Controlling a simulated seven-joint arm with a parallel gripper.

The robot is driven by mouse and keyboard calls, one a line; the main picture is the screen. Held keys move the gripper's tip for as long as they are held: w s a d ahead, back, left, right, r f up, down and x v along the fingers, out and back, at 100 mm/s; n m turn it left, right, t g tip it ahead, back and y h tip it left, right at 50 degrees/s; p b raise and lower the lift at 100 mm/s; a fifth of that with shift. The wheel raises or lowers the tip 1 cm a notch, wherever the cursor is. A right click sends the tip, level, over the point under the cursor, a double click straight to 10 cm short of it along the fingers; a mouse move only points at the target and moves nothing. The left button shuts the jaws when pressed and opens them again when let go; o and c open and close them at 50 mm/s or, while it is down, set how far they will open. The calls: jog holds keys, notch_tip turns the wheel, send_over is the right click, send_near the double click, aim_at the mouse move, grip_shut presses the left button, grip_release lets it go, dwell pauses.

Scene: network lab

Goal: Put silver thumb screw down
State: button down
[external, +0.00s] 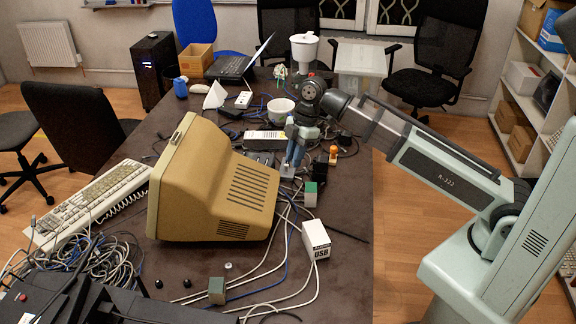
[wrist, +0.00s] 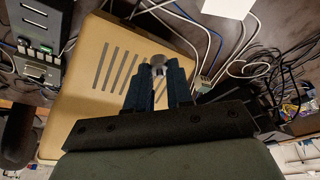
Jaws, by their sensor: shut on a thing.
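My gripper (external: 289,172) points down beside the back of the beige monitor, over the table (external: 340,270). In the wrist view, my gripper (wrist: 158,76) has its two dark blue fingers closed on a small round silver piece, the silver thumb screw (wrist: 158,62). The screw sticks out a little past the fingertips, and the vented beige casing shows behind it. In the external view the held screw is too small to make out. A small pale round piece (external: 228,266) lies on the table in front of the monitor.
The beige monitor (external: 215,190) stands close to my gripper. A white USB box (external: 316,240), a green-grey block (external: 217,290) and loose cables (external: 285,265) lie in front. Two small black pieces (external: 172,284) lie at the front left. The table's right front is fairly clear.

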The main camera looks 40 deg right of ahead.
send_over(309, 188)
jog(key=d, duration=0.1)
jog(key=shift+d+f, duration=0.15)
jog(key=shift+f, duration=7.35)
jog(key=shift+f, duration=0.15)
jog(key=c, duration=1)
grip_release()
jog(key=shift+v, duration=6.15)
